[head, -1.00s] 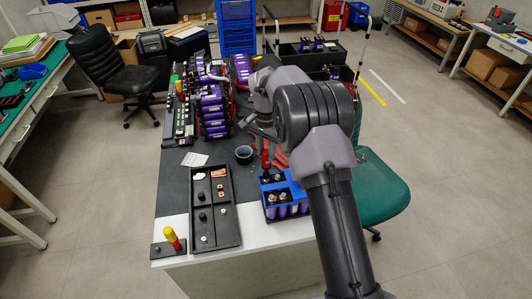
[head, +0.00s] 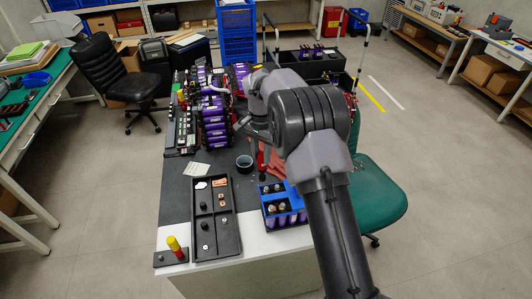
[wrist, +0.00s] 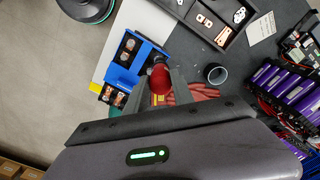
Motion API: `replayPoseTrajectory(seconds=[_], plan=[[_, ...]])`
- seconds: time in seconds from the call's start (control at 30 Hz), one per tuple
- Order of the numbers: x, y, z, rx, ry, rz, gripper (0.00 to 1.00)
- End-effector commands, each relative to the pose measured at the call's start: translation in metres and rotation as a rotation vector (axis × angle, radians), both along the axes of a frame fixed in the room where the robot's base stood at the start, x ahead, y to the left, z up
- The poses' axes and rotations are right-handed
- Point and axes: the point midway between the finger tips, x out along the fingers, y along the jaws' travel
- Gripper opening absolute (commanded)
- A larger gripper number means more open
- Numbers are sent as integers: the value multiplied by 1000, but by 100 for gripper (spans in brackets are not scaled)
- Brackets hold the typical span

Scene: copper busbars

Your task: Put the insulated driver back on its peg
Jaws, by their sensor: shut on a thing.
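My gripper (wrist: 161,84) is shut on a red-handled tool, which I take to be the insulated driver (wrist: 160,77). In the wrist view I see its round red end between the fingers. In the head view a short red upright part (head: 261,160) shows below my wrist, beyond the blue holder. The driver's shaft and tip are hidden. A small black stand (head: 160,260) lies at the table's front left corner. It bears a short peg and an upright yellow-and-red piece (head: 175,246). I cannot tell which peg is the driver's.
A black compartment tray (head: 231,241) with small parts lies right of the stand. A blue holder (head: 270,209) with purple cells stands right of the tray. A dark cup (head: 244,162), reddish cloth (head: 278,165) and purple battery modules (head: 213,115) are farther back.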

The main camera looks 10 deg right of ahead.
Motion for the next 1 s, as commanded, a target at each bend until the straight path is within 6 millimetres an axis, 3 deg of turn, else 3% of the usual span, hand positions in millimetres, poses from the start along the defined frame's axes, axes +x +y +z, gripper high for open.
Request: replayPoseTrajectory(seconds=[0.17,0.33,0.5,0.6,0.7,0.8,1.0], plan=[[-1,71,-26,0,0,86,0],[-16,167,-56,0,0,199,0],[-55,279,-91,-1,0,336,0],[-84,333,-109,0,0,406,0],[-109,371,-120,0,0,456,0],[-126,393,-127,0,-1,486,0],[-137,408,-136,0,-1,506,0]])
